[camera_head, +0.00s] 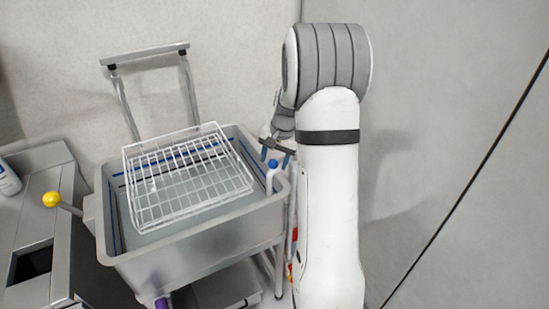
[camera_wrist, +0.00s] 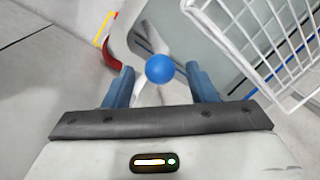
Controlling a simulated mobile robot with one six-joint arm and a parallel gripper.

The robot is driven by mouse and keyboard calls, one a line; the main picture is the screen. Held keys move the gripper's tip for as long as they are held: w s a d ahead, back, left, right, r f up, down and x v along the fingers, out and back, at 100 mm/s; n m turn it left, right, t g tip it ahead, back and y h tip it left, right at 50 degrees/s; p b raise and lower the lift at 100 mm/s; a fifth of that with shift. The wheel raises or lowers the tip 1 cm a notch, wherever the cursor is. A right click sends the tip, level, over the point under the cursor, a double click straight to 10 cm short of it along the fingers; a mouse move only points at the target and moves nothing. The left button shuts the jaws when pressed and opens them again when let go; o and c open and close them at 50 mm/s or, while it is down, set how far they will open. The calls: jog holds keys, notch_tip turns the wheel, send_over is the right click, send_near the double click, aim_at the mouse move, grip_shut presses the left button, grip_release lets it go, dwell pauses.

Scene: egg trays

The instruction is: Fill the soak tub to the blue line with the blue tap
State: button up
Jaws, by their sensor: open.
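The grey soak tub (camera_head: 205,257) stands left of my arm, with a blue line (camera_head: 116,212) along its inner walls. The blue line also shows at the right of the wrist view (camera_wrist: 249,72). I cannot tell the water level. The blue tap's round knob (camera_wrist: 160,68) sits on a white stem at the tub's rim; it shows small at the tub's right corner in the head view (camera_head: 273,164). My gripper (camera_wrist: 160,84) is open, its blue fingers on either side of the knob, with gaps visible. In the head view my gripper (camera_head: 276,152) is just above the knob.
A white wire basket (camera_head: 190,180) rests tilted over the tub. Left of the tub are a yellow-knobbed lever (camera_head: 51,199), a grey counter and a white bottle (camera_head: 7,180). A purple part (camera_head: 162,302) is below the tub's front. A red curved part (camera_wrist: 109,57) lies beyond my left finger.

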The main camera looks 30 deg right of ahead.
jog(key=shift+f, duration=0.3)
grip_shut()
dwell(0.4)
